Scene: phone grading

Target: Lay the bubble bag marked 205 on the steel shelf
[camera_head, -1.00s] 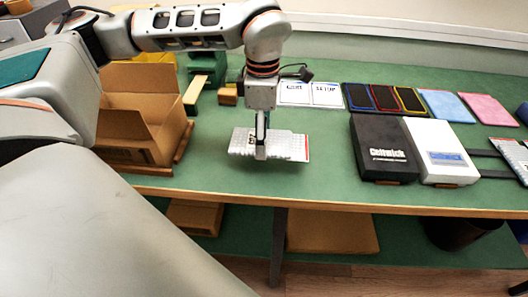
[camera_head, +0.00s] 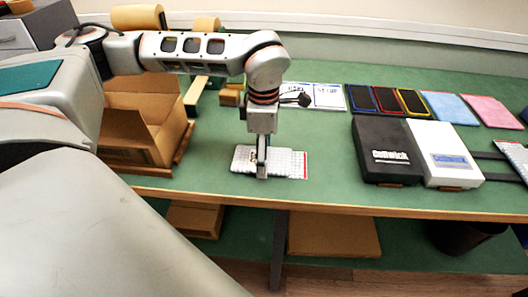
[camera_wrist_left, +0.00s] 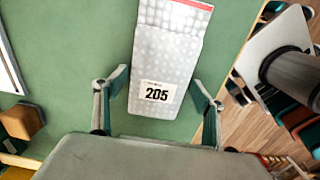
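The bubble bag marked 205 (camera_head: 287,164) is silver-white with a red strip at its right end. It lies flat on the green bench near the front edge. In the left wrist view the bag (camera_wrist_left: 166,60) shows its 205 label between my fingers. My left gripper (camera_head: 262,172) is low over the bag. In the left wrist view the gripper (camera_wrist_left: 160,88) is open, with one finger along each long side of the bag and narrow gaps. My right gripper is out of view. I cannot identify the steel shelf for certain; grey metal bars (camera_head: 490,155) show at the right.
A black box (camera_head: 385,140) and a white box (camera_head: 441,140) stand right of the bag. Another silver bag (camera_head: 514,155) is at the far right edge. An open cardboard carton (camera_head: 135,140) is at the left. Phones and cloths line the back.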

